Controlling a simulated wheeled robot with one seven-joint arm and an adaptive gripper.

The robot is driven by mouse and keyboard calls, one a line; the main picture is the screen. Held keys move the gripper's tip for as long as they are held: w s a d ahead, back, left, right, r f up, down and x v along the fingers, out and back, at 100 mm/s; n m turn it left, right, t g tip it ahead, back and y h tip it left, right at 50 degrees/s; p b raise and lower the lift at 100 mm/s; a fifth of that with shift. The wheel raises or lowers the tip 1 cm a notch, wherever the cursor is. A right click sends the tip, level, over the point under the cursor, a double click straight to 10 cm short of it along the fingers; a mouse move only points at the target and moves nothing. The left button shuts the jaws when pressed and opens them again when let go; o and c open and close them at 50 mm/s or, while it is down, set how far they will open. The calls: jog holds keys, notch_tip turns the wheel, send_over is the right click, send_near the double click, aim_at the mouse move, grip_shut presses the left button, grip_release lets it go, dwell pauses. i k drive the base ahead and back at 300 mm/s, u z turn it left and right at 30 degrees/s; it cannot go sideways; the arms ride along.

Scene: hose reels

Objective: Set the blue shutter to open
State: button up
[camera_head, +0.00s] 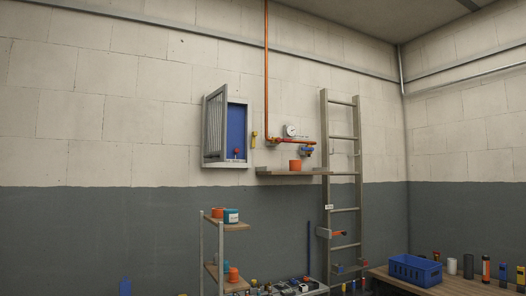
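A wall box (241,128) hangs on the block wall left of the centre. Its grey slatted door (214,125) is hinged on the left and stands swung out from the box. The blue inside (236,128) shows to the right of the door. A small red item is at the bottom of the box. The blue interior is the only blue part of it that I can see; whether this box is the blue shutter I cannot tell. My gripper is not in view.
A wooden shelf (292,173) with an orange pot (295,165) is right of the box, below a copper pipe (266,65) and a gauge. A small rack (225,227) stands below; a blue crate (415,270) sits on a bench at right.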

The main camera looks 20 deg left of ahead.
aim_at(236, 114)
jog(key=z, duration=0.3)
jog(key=i, duration=1.35)
jog(key=u, duration=0.35)
jog(key=i, duration=1.15)
jog(key=u, duration=0.8)
